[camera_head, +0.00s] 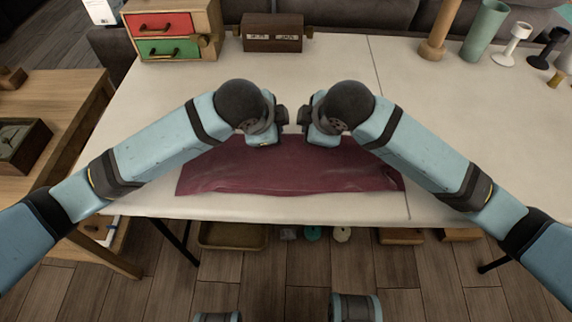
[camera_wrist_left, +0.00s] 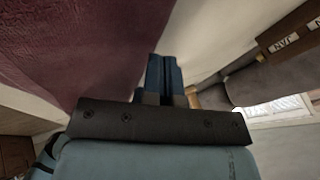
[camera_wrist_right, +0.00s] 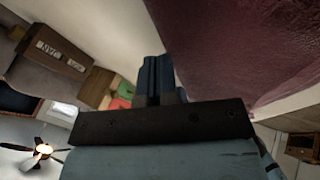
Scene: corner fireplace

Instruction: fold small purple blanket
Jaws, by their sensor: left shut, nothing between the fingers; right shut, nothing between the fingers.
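The purple blanket (camera_head: 290,172) is a dark wine-coloured cloth lying on the white table near its front edge, wider than it is deep. My wrists hide part of its far edge. My left gripper (camera_wrist_left: 164,60) is shut and empty; the blanket fills the upper left of the left wrist view (camera_wrist_left: 80,45). My right gripper (camera_wrist_right: 152,60) is shut and empty; the blanket fills the upper right of the right wrist view (camera_wrist_right: 240,45). In the head view both hands are close together above the blanket's far side, with their fingers mostly hidden. No cloth shows between the fingers.
A chest with red and green drawers (camera_head: 172,30) and a brown calendar box (camera_head: 272,33) stand at the table's back. Vases and candle holders (camera_head: 484,30) stand at the back right. The white table (camera_head: 440,130) is clear on the right. A wooden table (camera_head: 60,100) is at the left.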

